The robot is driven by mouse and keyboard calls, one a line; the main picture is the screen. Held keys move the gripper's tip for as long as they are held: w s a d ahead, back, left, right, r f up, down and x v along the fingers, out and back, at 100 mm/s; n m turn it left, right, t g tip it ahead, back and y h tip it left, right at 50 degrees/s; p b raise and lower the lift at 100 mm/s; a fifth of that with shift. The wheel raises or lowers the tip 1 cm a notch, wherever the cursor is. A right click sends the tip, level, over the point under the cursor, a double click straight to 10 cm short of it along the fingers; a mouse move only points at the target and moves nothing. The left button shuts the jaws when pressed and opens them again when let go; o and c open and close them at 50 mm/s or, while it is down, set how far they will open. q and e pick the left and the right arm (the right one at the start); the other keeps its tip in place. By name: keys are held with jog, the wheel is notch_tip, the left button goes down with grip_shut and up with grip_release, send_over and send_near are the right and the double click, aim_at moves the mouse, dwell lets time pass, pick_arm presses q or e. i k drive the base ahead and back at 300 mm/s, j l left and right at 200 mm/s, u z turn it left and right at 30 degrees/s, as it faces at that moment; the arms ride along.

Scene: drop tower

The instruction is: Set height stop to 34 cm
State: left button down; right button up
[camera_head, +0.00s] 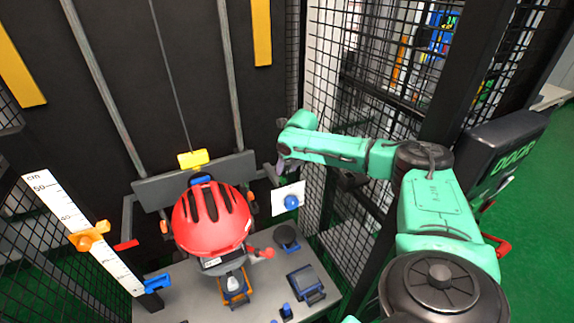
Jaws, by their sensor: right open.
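The white scale (59,207) slants down the left side, marked cm, with 50 and 40 readable near its top. An orange height stop (90,236) sits across it just below the 40 mark and covers the marks there; its exact reading cannot be made out. My right gripper (281,170) is at upper centre, far to the right of the stop and close to a white plate with a blue knob (291,202). It is open; its fingers are small and dark, and whether they touch the plate is unclear. My left gripper is out of view.
A red helmet (211,220) sits centrally above a grey table (180,300). A yellow block (193,159) is behind it. A blue clamp (156,284) is at the scale's lower end. Mesh fencing (330,215) stands at the right, and a DOOR box (505,150) beyond it.

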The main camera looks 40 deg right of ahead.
aim_at(84, 240)
jog(key=k+j, duration=0.35)
jog(key=j, duration=0.15)
jog(key=k+j, duration=0.4)
jog(key=j, duration=0.1)
